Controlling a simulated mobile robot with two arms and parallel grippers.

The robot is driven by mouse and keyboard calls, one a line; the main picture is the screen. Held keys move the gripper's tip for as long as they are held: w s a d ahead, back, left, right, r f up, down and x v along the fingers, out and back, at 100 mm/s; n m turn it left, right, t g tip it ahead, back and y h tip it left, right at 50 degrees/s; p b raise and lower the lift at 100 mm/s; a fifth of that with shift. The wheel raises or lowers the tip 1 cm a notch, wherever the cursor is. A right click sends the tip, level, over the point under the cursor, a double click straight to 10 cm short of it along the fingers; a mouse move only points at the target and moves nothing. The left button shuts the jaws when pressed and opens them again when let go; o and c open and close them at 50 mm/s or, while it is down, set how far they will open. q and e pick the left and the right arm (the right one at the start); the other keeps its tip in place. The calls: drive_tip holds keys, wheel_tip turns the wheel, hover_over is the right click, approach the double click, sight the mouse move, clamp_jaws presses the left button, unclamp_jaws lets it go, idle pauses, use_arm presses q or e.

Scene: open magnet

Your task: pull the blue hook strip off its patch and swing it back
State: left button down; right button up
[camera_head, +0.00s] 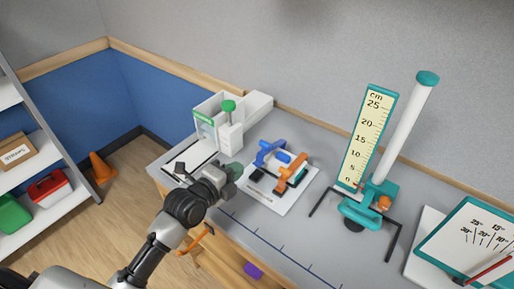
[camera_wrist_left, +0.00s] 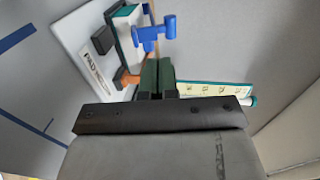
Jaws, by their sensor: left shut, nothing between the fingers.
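A blue piece (camera_head: 268,150), which looks like the blue hook strip, stands at the back of a small device on a white board (camera_head: 262,196). It also shows in the left wrist view (camera_wrist_left: 158,30), beyond the fingertips. An orange piece (camera_head: 293,177) stands on the near right side of the same device; part of it shows in the left wrist view (camera_wrist_left: 124,77). My left gripper (camera_head: 237,170) is left of the device, apart from the blue piece. Its green fingers (camera_wrist_left: 156,74) are shut and empty. The patch cannot be made out. My right gripper is out of view.
A white box-like apparatus with a green knob (camera_head: 228,107) stands behind my left gripper. A measuring stand (camera_head: 368,135) with a white tube is right of the board, with dark legs spreading over the table.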

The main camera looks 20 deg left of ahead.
sight(263, 147)
use_arm(q)
drive_tip(key=x, duration=0.3)
drive_tip(key=r+p+x, duration=0.1)
drive_tip(key=x, duration=0.2)
drive_tip(key=p+x, duration=0.1)
drive_tip(key=x, duration=0.2)
drive_tip(key=shift+w+d+r, duration=0.1)
drive_tip(key=shift+r, duration=0.05)
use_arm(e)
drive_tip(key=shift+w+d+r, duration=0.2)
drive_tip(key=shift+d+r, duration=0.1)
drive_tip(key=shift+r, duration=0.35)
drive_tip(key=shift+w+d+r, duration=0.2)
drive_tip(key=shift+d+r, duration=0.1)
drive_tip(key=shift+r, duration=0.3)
